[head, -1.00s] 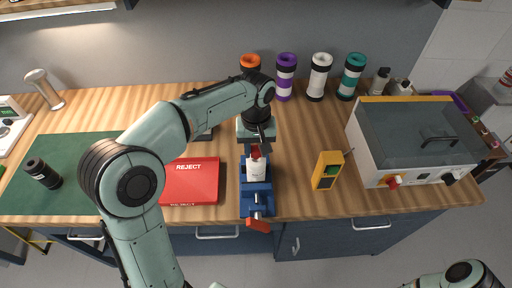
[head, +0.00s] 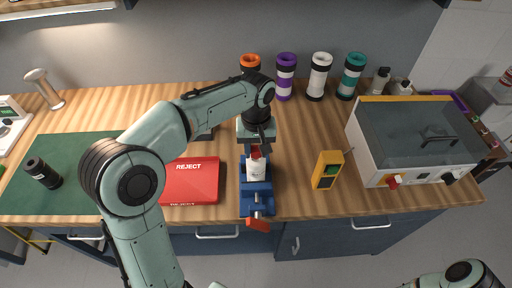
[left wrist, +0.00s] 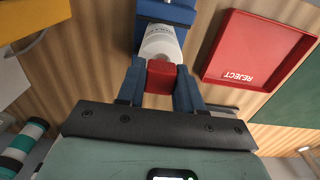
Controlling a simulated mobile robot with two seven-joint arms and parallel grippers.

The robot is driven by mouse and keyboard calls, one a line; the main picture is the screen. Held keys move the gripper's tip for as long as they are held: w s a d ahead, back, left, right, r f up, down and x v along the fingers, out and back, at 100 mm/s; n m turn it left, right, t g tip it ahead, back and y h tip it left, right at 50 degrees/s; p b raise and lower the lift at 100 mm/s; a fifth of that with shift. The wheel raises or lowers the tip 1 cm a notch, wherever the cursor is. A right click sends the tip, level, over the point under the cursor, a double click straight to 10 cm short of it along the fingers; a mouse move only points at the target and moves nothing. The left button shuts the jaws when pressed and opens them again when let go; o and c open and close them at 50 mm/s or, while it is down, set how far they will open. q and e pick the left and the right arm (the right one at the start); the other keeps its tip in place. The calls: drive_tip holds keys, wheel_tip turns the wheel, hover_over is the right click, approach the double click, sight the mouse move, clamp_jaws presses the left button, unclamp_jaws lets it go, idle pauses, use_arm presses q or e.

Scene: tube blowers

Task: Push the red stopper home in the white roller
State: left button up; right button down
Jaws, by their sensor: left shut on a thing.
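The white roller (head: 256,171) sits in a blue vice (head: 257,205) at the front middle of the bench. It also shows in the left wrist view (left wrist: 161,42), where its end faces my gripper. The red stopper (left wrist: 161,77) is between the blue fingers of my left gripper (left wrist: 160,82), which are shut on it. The stopper is in line with the roller's end and appears to meet it; how deep it sits is hidden. In the head view my left gripper (head: 256,150) is at the roller's far end. My right gripper is out of view.
A red REJECT tray (head: 190,182) lies left of the vice. A yellow meter (head: 327,170) stands to its right, before a grey-lidded machine (head: 415,140). Several coloured rollers (head: 286,77) stand along the wall. A dark roller (head: 42,173) lies on the green mat (head: 80,195).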

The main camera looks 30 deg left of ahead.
use_arm(q)
drive_tip(key=shift+f+b, duration=0.35)
drive_tip(key=shift+f, duration=0.45)
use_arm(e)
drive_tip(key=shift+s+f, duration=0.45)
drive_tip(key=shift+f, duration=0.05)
use_arm(q)
drive_tip(key=o, duration=1.1)
wheel_tip(320, 180, up, 14)
drive_tip(key=p, duration=0.2)
drive_tip(key=shift+f+p, duration=0.2)
drive_tip(key=shift+p, duration=0.1)
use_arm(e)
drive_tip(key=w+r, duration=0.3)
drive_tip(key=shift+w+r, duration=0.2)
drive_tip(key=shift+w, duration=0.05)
